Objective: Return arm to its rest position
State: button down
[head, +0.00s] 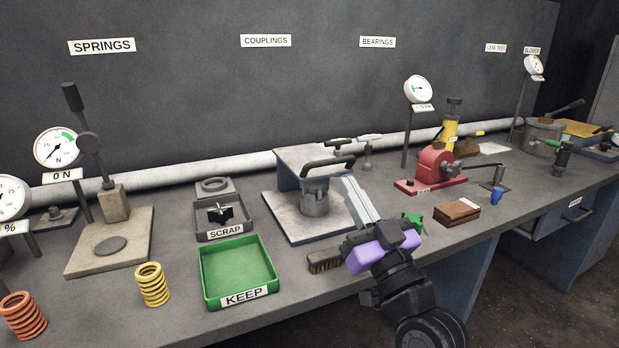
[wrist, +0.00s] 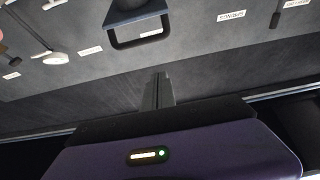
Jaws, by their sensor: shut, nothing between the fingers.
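My gripper (head: 361,200) is raised over the front of the grey bench (head: 190,318), right of the green tray in the head view. Its two pale fingers are together and hold nothing. The purple band of my wrist sits just behind them. In the wrist view the shut fingers (wrist: 158,90) point at the bench and wall, which appear upside down. Behind the fingers, in the head view, a grey machine with a black handle (head: 314,192) stands on a plate; the fingers overlap its right edge in the picture. Whether they touch it cannot be told.
The green KEEP tray (head: 207,290) is empty. The SCRAP tray (head: 236,228) holds a dark part. A brush (head: 324,260) lies close left of my wrist. A brown block (head: 457,212) and red press (head: 437,168) stand right. Yellow (head: 152,285) and orange springs (head: 22,315) stand front left.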

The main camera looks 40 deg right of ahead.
jog(key=s+a+f+n+g+y+p, duration=0.1)
jog(key=s+a+f, duration=0.4)
jog(key=s, duration=0.5)
jog(key=s+a+f+n+g+y+p, duration=0.1)
jog(key=s+a+f+g+y+p, duration=0.2)
jog(key=s, duration=0.7)
jog(key=s+a+f+n+g+y+p, duration=0.1)
jog(key=s+a+f+g+y+p, duration=0.1)
jog(key=s+a+f+p, duration=0.5)
jog(key=s+a+g, duration=0.1)
jog(key=s+a, duration=0.2)
jog(key=shift+s+a+f+g, duration=0.15)
jog(key=shift+s+f+g, duration=0.15)
jog(key=shift+s, duration=0.1)
